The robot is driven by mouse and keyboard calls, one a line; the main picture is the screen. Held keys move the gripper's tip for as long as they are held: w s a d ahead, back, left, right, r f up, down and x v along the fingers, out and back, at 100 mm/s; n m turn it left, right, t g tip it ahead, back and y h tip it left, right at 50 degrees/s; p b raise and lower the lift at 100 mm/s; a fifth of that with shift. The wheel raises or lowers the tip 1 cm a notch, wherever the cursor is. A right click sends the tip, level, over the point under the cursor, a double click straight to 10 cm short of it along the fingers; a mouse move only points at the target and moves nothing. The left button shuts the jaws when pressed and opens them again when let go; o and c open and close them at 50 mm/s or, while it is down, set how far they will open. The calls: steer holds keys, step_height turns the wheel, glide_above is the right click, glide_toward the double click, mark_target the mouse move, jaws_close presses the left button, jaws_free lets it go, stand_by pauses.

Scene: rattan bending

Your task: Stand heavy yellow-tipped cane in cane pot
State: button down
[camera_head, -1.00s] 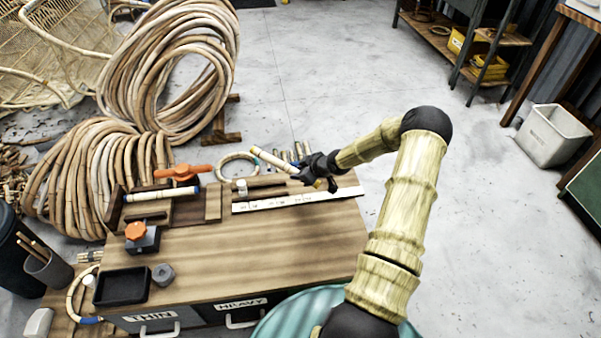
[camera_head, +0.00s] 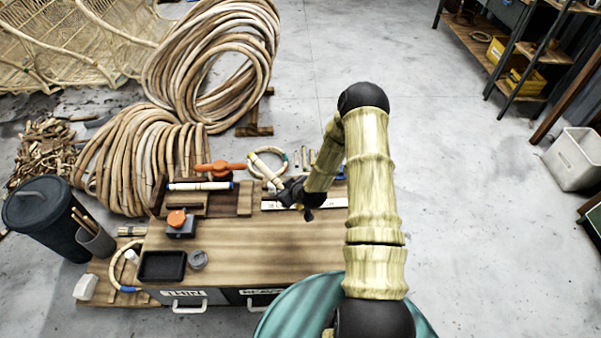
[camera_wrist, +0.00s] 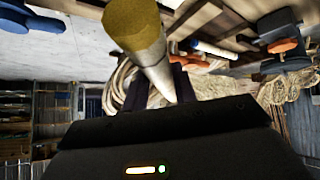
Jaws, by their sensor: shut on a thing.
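My gripper (camera_head: 282,191) is shut on a pale cane (camera_head: 264,169) above the back of the workbench. The cane slants up and left from the jaws in the head view. In the wrist view the cane (camera_wrist: 158,68) runs between the dark fingers, and its near end is a broad yellow tip (camera_wrist: 134,27). The grey cane pot (camera_head: 97,243) stands at the left of the bench with several thin sticks leaning out of it. The pot is well to the left of my gripper and apart from it.
A dark lidded bin (camera_head: 42,220) stands behind the pot. The bench (camera_head: 270,245) holds a black tray (camera_head: 162,266), an orange-knobbed block (camera_head: 179,222), and a rack with a blue-ended cane (camera_head: 200,186). Large cane coils (camera_head: 140,160) lie behind. The bench's front middle is clear.

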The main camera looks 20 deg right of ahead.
steer(key=s+r+m+h+p, duration=0.1)
steer(key=s+r+p, duration=0.2)
steer(key=s+p, duration=0.3)
steer(key=s+a+r+m+h+p, duration=0.1)
steer(key=s+r+m+p, duration=0.1)
steer(key=s+r+p, duration=0.2)
steer(key=s+p, duration=0.1)
steer(key=p, duration=0.1)
steer(key=shift+s+r+t+p, duration=0.3)
steer(key=shift+s+p, duration=0.05)
steer(key=shift+s, duration=0.05)
steer(key=shift+a, duration=0.15)
